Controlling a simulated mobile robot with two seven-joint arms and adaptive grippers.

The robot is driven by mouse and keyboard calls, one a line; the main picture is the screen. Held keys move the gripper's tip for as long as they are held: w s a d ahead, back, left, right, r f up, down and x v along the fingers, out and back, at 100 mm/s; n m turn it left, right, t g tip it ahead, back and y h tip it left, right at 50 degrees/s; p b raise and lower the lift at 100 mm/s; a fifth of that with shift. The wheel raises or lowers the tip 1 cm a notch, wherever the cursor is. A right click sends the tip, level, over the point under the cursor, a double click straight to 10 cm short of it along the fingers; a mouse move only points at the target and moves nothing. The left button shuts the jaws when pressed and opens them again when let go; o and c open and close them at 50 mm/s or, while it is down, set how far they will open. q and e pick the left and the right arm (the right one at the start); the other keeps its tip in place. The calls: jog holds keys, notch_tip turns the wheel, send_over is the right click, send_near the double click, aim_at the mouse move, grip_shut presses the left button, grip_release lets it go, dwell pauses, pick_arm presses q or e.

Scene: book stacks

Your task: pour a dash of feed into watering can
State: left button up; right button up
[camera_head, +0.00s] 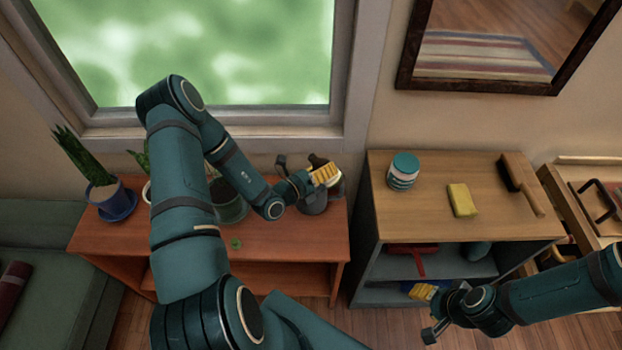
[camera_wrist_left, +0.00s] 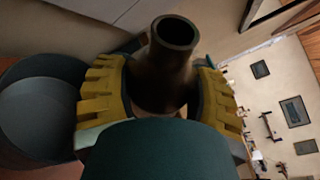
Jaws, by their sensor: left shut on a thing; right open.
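My left gripper (camera_head: 326,175) is shut on a dark brown bottle (camera_head: 317,160), held above the right end of the wooden plant bench. In the left wrist view the bottle's open, uncapped neck (camera_wrist_left: 174,35) stands between the yellow finger pads. A dark grey watering can (camera_head: 314,202) is on the bench just below the gripper, partly hidden by the gripper and bottle. Whether the bottle touches the can, or anything flows, I cannot tell. A small green cap (camera_head: 236,244) lies on the bench. My right gripper (camera_head: 428,312) is open and empty, in front of the grey shelf unit.
The unit on the right (camera_head: 430,212) carries a teal-lidded jar (camera_head: 403,171), a yellow sponge (camera_head: 462,200) and a brush (camera_head: 522,184). A window is behind the bench.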

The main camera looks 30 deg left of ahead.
pick_arm(q)
jog(key=shift+d+f+n+t+b, duration=0.15)
jog(key=shift+f+n+t+b, duration=0.25)
jog(key=shift+b, duration=0.5)
dwell(1.1)
jog(key=shift+d+r+n+t+b, duration=0.15)
jog(key=shift+r+n+t+b, duration=0.15)
jog(key=shift+r+n+b, duration=0.45)
dwell(1.8)
jog(key=shift+f+n+t+h+b, duration=0.35)
jog(key=shift+f+n+b, duration=0.2)
jog(key=shift+n+b, duration=0.55)
dwell(1.4)
jog(key=shift+w+d+r+n+t, duration=0.1)
jog(key=shift+d+r+n+t, duration=0.05)
jog(key=shift+n+t, duration=0.1)
dwell(0.7)
